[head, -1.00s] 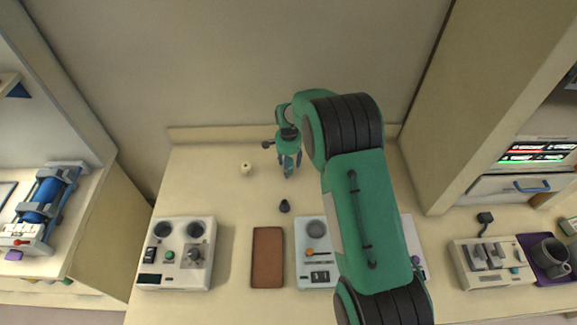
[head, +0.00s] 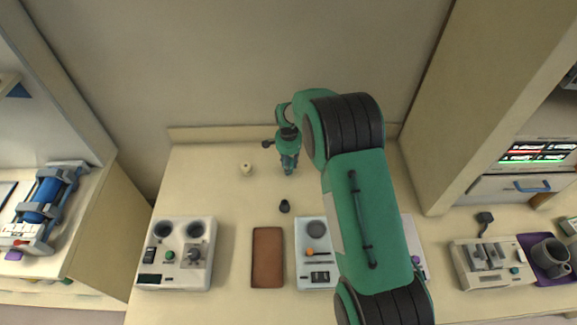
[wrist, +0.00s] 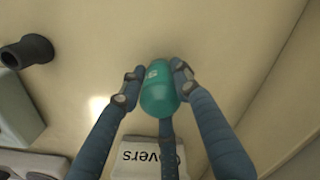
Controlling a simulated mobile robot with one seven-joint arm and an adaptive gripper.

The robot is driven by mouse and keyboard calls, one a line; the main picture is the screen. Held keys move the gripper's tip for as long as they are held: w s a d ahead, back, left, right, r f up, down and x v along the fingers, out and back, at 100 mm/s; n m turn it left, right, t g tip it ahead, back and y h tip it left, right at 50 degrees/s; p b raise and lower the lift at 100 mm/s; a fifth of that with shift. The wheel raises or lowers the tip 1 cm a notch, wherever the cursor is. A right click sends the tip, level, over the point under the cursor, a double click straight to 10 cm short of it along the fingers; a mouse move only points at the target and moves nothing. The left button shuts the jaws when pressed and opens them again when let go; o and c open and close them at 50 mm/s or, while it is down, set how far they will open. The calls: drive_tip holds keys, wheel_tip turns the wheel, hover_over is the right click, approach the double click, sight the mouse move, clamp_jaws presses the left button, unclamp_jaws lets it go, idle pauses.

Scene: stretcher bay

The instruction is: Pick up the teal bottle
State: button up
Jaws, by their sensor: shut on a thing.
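In the head view my gripper (head: 289,168) points down over the back part of the counter. The bottle is mostly hidden there by the fingers. I cannot tell whether the bottle still touches the counter.
A brown tray (head: 267,258) and a white device (head: 176,253) lie nearer the front. The back wall is close behind.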

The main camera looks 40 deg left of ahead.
drive_tip(key=shift+r, duration=0.8)
drive_tip(key=shift+a+r, duration=0.1)
drive_tip(key=shift+r, duration=0.8)
drive_tip(key=s+d, duration=0.3)
drive_tip(key=d, duration=0.1)
drive_tip(key=s+d+r+b, duration=0.1)
drive_tip(key=s+d, duration=0.2)
drive_tip(key=d, duration=0.1)
drive_tip(key=s+d+b, duration=0.1)
drive_tip(key=s+d, duration=0.2)
drive_tip(key=d, duration=0.2)
drive_tip(key=shift+s+r, duration=0.15)
drive_tip(key=shift+r, duration=0.1)
drive_tip(key=shift+d, duration=0.1)
